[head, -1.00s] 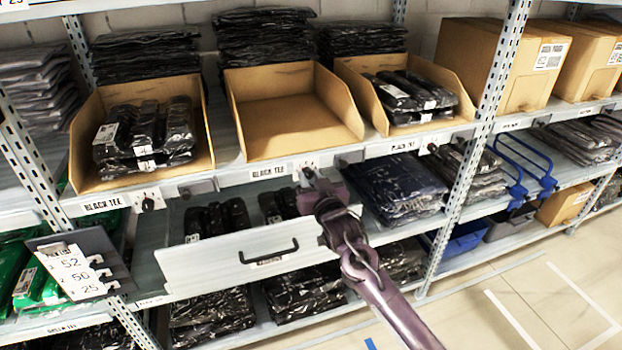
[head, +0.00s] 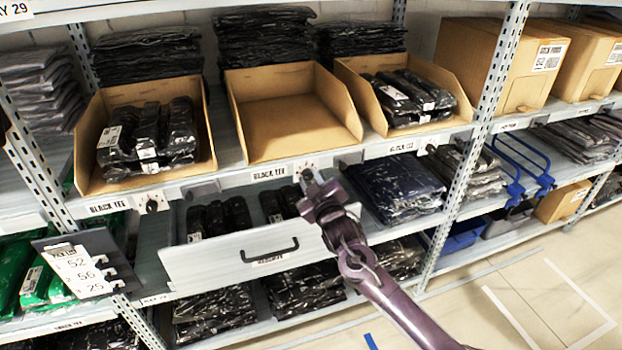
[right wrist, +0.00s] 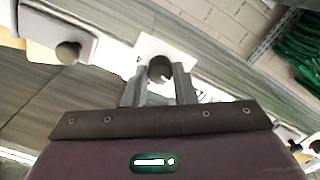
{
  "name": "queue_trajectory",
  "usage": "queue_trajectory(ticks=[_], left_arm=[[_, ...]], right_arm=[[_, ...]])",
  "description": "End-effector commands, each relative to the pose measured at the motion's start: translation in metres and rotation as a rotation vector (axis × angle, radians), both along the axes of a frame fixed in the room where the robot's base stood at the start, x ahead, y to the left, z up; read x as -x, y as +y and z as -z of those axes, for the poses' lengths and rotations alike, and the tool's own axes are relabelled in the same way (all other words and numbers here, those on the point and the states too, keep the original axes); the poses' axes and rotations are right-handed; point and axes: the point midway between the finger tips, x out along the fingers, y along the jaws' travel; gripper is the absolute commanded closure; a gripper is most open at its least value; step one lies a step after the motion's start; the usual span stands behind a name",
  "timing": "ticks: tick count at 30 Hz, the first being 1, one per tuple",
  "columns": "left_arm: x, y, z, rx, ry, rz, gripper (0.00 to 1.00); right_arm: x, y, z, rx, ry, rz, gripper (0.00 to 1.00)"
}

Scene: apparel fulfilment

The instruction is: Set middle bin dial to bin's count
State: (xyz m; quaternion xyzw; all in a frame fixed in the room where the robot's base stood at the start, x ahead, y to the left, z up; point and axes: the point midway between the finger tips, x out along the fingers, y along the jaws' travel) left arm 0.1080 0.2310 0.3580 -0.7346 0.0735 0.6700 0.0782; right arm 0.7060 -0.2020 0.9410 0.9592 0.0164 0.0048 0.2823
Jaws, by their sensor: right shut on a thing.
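The middle bin (head: 262,150) is an open tan cardboard bin on the upper shelf, and it looks empty. Its dial (right wrist: 160,68) is a dark round knob on a white plate on the shelf edge, to the right of a "BLACK TEE" label (head: 270,173). My right gripper (head: 308,178) is at this dial, and its fingers are shut on the knob in the right wrist view (right wrist: 158,85). The gripper hides most of the dial in the head view, and I cannot read its setting. My left gripper is not in view.
The left bin (head: 205,125) and right bin (head: 460,95) hold black bagged tees. The left bin's dial (head: 152,204) is on the shelf edge. An open drawer (head: 225,262) juts out below my right gripper. A pick list (head: 78,270) hangs at left.

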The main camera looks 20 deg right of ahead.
Motion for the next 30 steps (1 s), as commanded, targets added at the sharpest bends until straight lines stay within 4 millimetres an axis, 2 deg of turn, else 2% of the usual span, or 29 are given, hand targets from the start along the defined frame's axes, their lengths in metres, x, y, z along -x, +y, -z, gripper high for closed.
queue_trajectory(ticks=[19,20,24,30], left_arm=[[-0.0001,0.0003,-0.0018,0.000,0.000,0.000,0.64],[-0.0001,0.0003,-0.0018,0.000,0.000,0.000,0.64],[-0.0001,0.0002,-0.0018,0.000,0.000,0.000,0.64],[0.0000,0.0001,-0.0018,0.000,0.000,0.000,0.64]], right_arm=[[0.0000,0.0001,0.0004,0.055,-0.001,-0.001,0.99],[0.0000,0.0001,0.0004,0.055,-0.001,-0.001,0.72],[0.0000,0.0001,0.0003,0.054,-0.002,0.000,0.54],[0.0000,0.0001,0.0003,0.054,-0.002,0.000,0.54]])
